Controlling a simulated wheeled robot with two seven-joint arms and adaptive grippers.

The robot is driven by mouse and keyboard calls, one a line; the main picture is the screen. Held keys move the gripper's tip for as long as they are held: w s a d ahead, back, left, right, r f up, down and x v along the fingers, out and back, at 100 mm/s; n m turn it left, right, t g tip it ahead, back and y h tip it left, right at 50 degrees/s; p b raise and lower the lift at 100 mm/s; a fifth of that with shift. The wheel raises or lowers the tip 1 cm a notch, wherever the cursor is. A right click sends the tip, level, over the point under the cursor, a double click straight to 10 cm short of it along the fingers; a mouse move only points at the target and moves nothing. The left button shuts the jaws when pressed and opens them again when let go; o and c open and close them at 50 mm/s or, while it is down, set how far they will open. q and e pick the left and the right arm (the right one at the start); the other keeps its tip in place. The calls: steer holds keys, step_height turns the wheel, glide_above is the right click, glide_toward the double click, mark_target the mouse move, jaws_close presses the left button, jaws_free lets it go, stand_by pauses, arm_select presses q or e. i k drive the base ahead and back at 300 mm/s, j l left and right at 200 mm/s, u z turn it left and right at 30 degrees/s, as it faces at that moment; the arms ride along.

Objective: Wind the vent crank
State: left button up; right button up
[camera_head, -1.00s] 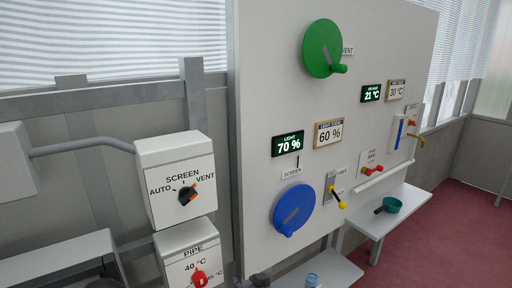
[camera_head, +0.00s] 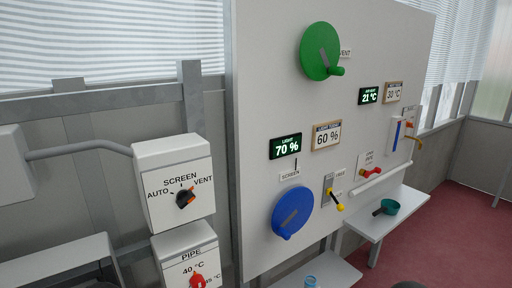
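The vent crank (camera_head: 320,51) is a green disc with a grey bar and a green knob handle (camera_head: 337,71) at its lower right. It is mounted high on the white panel (camera_head: 258,110), beside a VENT label. A blue crank (camera_head: 292,209) sits lower on the panel, near the SCREEN label. A selector box (camera_head: 173,180) at left carries a black and orange knob (camera_head: 186,198) among the words AUTO, SCREEN and VENT. Neither gripper can be made out; only dark shapes show at the bottom edge, and I cannot tell what they are.
Displays read LIGHT 70 % (camera_head: 286,146) and 21 °C (camera_head: 370,96); cards (camera_head: 327,134) read 60 % and 30 °C. A yellow-knobbed lever (camera_head: 340,207) and red handle (camera_head: 371,173) project from the panel. A teal pot (camera_head: 387,207) stands on a white shelf (camera_head: 370,226). A PIPE box (camera_head: 186,250) is below.

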mark_target(319, 47)
steer(key=i+l+z, duration=0.1)
steer(key=z, duration=0.4)
steer(key=i+l+z, duration=0.15)
steer(key=z, duration=0.3)
steer(key=i+l+z, duration=0.2)
steer(key=i, duration=0.3)
